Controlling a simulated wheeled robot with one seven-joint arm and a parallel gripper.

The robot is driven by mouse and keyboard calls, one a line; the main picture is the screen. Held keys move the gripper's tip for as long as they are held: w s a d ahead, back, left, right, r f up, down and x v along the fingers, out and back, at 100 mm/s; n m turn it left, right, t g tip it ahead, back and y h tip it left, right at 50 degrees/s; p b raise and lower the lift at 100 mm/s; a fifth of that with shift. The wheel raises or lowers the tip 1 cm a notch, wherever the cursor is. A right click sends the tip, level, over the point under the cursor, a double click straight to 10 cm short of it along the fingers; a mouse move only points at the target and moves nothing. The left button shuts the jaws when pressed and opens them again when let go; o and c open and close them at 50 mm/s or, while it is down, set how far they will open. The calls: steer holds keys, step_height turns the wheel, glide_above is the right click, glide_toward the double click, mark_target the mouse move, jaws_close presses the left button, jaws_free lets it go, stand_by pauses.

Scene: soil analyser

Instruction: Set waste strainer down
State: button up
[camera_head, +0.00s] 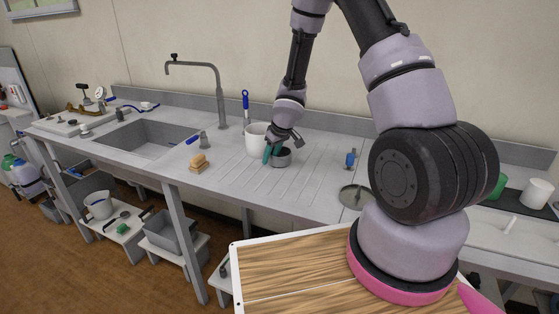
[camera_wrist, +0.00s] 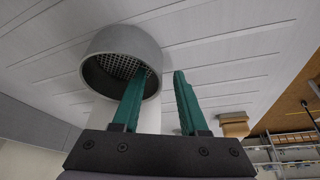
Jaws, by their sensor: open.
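The waste strainer (camera_head: 282,158), a short grey cup, stands on the ribbed drainboard (camera_head: 310,172). In the wrist view the strainer (camera_wrist: 152,50) shows its round rim and a mesh inside. My gripper (camera_head: 268,153) is at the strainer's left side, with its green fingers pointing down. The wrist view shows my gripper (camera_wrist: 163,74) open, with a clear gap between the fingers. One fingertip overlaps the strainer's rim and the other is outside it. I cannot tell whether the fingers touch the wall.
A white container (camera_head: 254,143) with a blue-handled brush (camera_head: 245,100) stands close behind my gripper. A sponge on a block (camera_head: 199,162) is at left, near the sink (camera_head: 150,138) and tap (camera_head: 219,95). A blue item (camera_head: 351,158) and round metal lid (camera_head: 354,197) are at right.

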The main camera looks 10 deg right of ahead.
steer(key=shift+c, duration=0.3)
jaws_close()
stand_by(1.1)
